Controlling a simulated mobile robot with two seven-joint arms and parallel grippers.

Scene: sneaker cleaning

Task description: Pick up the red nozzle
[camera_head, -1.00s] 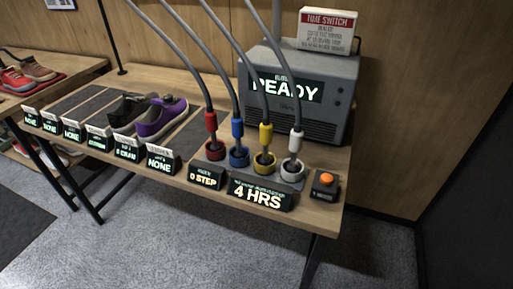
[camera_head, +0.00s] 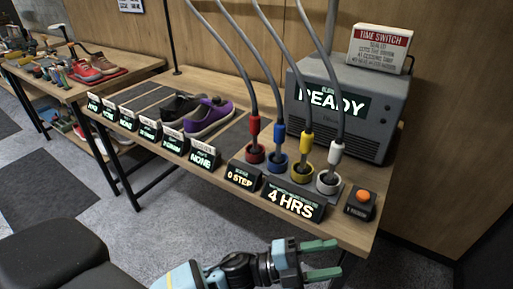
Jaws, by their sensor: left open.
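The red nozzle (camera_head: 254,128) stands upright in its red holder (camera_head: 255,153), at the left end of a row of nozzles on the table. A grey hose runs up from its top. My left gripper (camera_head: 322,260) is in the lower part of the view, in front of the table's front edge and nearer the camera. Its two green fingers are apart, with nothing between them. It is well apart from the red nozzle. My right gripper is not in view.
Blue (camera_head: 279,134), yellow (camera_head: 305,143) and white (camera_head: 336,153) nozzles stand right of the red one. Low displays, including a "4 HRS" sign (camera_head: 292,202), line the front edge. A grey "READY" machine (camera_head: 375,128) stands behind. Black and purple shoes (camera_head: 208,115) lie left.

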